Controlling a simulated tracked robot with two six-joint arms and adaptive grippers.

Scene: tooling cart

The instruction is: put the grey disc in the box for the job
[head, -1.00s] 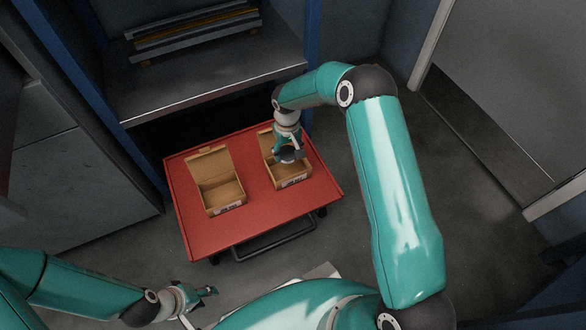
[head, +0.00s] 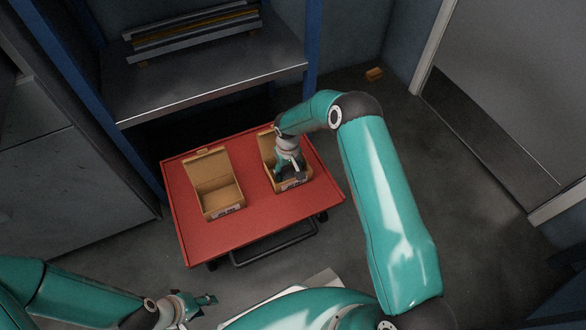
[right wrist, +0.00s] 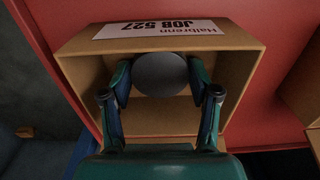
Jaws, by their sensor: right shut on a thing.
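The grey disc (right wrist: 160,73) is between the two fingers of my right gripper (right wrist: 161,80). In the head view my right gripper (head: 289,174) points down into the right-hand cardboard box (head: 266,145), and the disc is largely hidden. In the right wrist view this box (right wrist: 78,62) has a white label reading Halbrenn JOB 527, upside down. The disc shows inside the box's outline; whether it touches the bottom I cannot tell. A second open box (head: 210,168) stands to the left, its label too small to read. My left gripper (head: 208,300) is low at the left, away from the boxes.
Both boxes stand on a red cart top (head: 250,220) with bare room between and in front of them. A grey shelf (head: 205,80) with long bars is behind the cart. A small brown object (head: 374,74) lies on the floor at the back right.

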